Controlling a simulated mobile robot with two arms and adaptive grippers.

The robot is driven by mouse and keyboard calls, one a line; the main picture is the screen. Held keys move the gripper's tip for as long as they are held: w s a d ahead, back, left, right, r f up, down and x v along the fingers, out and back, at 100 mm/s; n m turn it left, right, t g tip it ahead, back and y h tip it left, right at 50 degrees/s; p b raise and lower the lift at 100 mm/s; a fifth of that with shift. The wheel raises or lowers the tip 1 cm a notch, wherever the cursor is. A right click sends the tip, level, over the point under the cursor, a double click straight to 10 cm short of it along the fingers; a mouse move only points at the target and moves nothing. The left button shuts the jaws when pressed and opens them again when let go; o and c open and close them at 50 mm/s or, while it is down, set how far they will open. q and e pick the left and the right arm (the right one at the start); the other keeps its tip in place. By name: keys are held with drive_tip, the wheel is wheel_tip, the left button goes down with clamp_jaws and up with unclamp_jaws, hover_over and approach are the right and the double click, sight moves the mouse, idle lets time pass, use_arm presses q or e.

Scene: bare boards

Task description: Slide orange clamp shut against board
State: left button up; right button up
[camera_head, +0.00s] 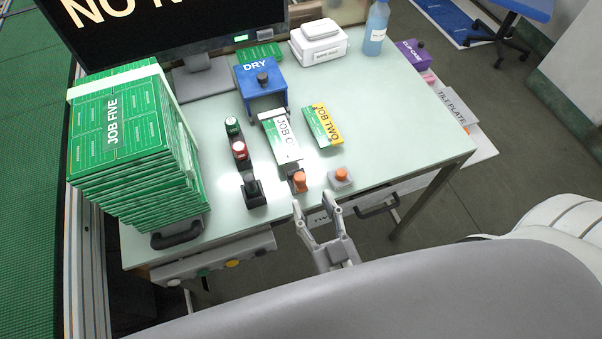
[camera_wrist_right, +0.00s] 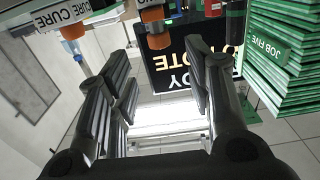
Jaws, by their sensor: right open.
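An orange clamp (camera_head: 299,182) stands on the table near its front edge, at the near end of a white and green board marked JOB O (camera_head: 283,138). From above I cannot tell whether it touches the board. A second orange-topped piece on a pale base (camera_head: 341,177) stands to its right, in front of the yellow and green JOB TWO board (camera_head: 324,125). My right gripper (camera_head: 312,205) is open and empty, just in front of the table's front edge and close to the clamp. In the right wrist view, orange cylinders, one of them central (camera_wrist_right: 154,16), show beyond the open fingers (camera_wrist_right: 163,85). My left gripper is out of view.
A tall stack of green JOB FIVE boards (camera_head: 117,117) stands at the left. A blue DRY press (camera_head: 262,88) stands behind. The table's right side (camera_head: 410,130) is clear.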

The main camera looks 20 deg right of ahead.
sight(302, 182)
drive_tip(key=w+p, duration=0.1)
drive_tip(key=w, duration=0.7)
drive_tip(key=shift+w+a, duration=0.15)
drive_tip(key=shift+w, duration=0.1)
